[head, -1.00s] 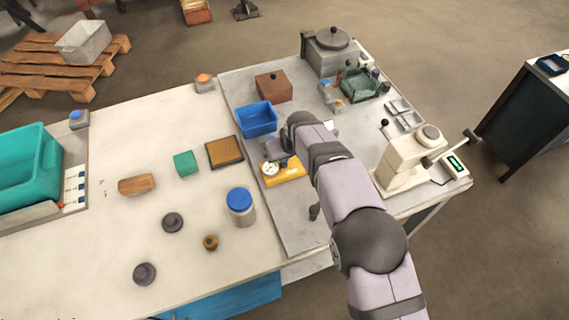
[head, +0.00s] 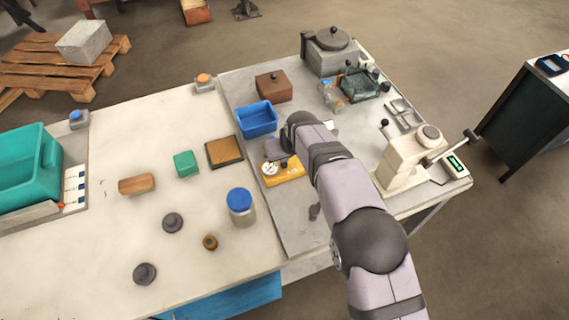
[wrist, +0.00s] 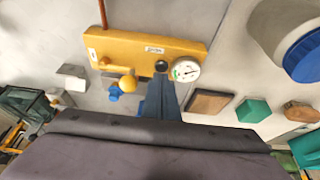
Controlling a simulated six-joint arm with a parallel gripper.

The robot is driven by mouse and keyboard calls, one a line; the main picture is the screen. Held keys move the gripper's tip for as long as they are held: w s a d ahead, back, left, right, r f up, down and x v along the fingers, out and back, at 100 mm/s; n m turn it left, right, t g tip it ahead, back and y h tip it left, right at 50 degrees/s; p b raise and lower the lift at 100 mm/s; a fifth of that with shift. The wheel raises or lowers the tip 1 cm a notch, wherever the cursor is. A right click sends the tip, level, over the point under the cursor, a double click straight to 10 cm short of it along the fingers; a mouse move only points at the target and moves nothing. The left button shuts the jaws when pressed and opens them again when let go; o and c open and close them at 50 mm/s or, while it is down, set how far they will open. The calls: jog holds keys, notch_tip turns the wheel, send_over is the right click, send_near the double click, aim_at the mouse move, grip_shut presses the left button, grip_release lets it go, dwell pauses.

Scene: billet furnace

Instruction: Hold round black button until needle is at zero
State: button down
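A yellow box (head: 292,176) lies on the grey plate of the bench. In the wrist view the same yellow box (wrist: 130,48) carries a round black button (wrist: 161,66) and a white dial gauge (wrist: 186,70). The gauge (head: 269,168) also shows in the head view. Its dark needle seems to point right; the exact reading is too small to tell. My gripper (wrist: 161,82) has its fingers together, tips just short of the button in the wrist picture. The button is visible, and I see no clear contact. Nothing shows in the gripper.
A yellow knob (wrist: 127,85) and a blue part (wrist: 115,93) are beside the box. A blue bin (head: 257,119), a brown tray (head: 224,152), a green block (head: 186,163) and a blue-lidded jar (head: 241,207) stand nearby.

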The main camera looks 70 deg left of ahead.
jog(key=shift+f, duration=0.2)
jog(key=shift+f+b, duration=0.3)
jog(key=shift+b, duration=0.1)
jog(key=shift+f+b, duration=0.3)
jog(key=shift+r, duration=0.2)
jog(key=shift+r+p, duration=0.45)
jog(key=shift+r, duration=0.25)
jog(key=shift+r, duration=0.1)
jog(key=shift+r+p, duration=1.4)
jog(key=shift+r, duration=1.05)
